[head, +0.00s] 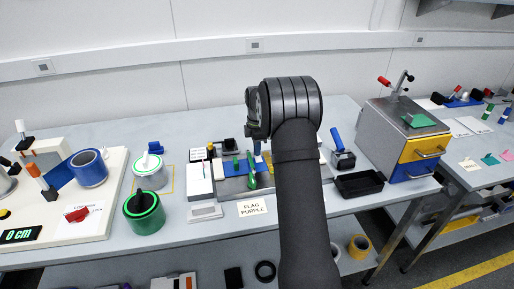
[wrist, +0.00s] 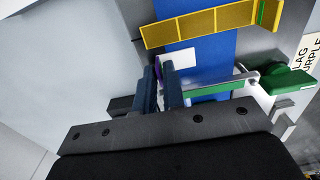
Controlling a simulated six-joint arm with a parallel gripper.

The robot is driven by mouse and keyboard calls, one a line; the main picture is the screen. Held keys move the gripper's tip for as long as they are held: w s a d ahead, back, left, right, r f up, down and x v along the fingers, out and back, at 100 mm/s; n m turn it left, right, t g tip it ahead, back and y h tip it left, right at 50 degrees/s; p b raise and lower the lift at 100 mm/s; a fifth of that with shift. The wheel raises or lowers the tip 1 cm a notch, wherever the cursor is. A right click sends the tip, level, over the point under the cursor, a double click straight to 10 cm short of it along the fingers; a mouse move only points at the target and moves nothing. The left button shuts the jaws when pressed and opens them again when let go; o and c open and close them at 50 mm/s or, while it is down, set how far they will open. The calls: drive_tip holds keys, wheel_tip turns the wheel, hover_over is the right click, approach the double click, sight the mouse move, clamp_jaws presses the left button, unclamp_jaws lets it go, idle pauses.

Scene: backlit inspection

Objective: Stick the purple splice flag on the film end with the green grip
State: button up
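My gripper (wrist: 160,70) shows two dark blue fingers close together in the wrist view, with a thin purple sliver between their tips. This looks like the purple splice flag (wrist: 157,68), mostly hidden by the fingers. Just beyond the tips, a white patch (wrist: 179,58) lies on a blue strip (wrist: 216,52). A green grip (wrist: 290,80) is to the right, beside a green-and-white bar (wrist: 222,88). In the head view, my arm hides most of the gripper, above the splicing station; a green grip (head: 251,178) shows beside the arm. Flag contact with the film cannot be told.
A yellow bar (wrist: 200,25) crosses the blue strip. A "FLAG PURPLE" card (head: 252,207) lies at the bench front. A black tray (head: 360,183) and a metal box with drawers (head: 385,125) stand right. Green (head: 143,212) and blue (head: 89,168) rolls stand left.

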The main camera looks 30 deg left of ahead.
drive_tip(key=o, duration=0.3)
wheel_tip(320, 180, up, 17)
drive_tip(key=shift+r, duration=0.2)
idle(0.4)
idle(0.5)
wheel_tip(320, 180, down, 18)
drive_tip(key=shift+r, duration=0.35)
idle(0.4)
